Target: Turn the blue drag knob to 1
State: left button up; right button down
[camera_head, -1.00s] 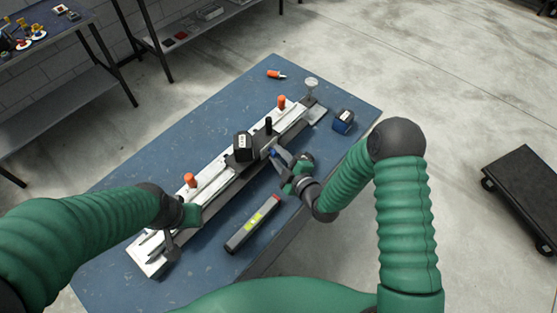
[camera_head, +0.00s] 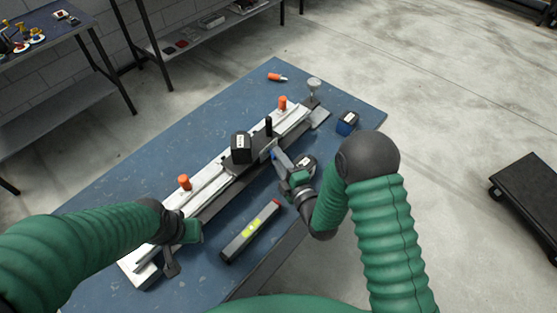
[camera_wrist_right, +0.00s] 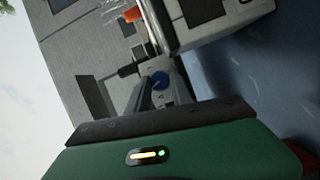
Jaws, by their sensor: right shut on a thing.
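The blue drag knob (camera_wrist_right: 158,80) shows in the right wrist view between the two fingers of my right gripper (camera_wrist_right: 160,88), and the gripper is shut on it. In the head view, the right gripper (camera_head: 274,153) reaches the near side of the grey carriage (camera_head: 240,163) on the long rail device (camera_head: 212,172). The knob is mostly hidden there. The number that it points to cannot be read. My left gripper (camera_head: 172,262) is at the near left end of the rail device. Its finger opening is not clear.
The device lies on a blue table (camera_head: 175,148). A level with a yellow-green vial (camera_head: 250,232) lies in front of it. A blue-black box (camera_head: 347,123) and an orange-tipped item (camera_head: 277,77) lie near the far end. A black cart (camera_head: 527,190) stands on the floor at right.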

jog(key=shift+f, duration=0.2)
jog(key=c, duration=1.1)
grip_release()
jog(key=shift+s+d, duration=0.1)
jog(key=shift+c, duration=0.2)
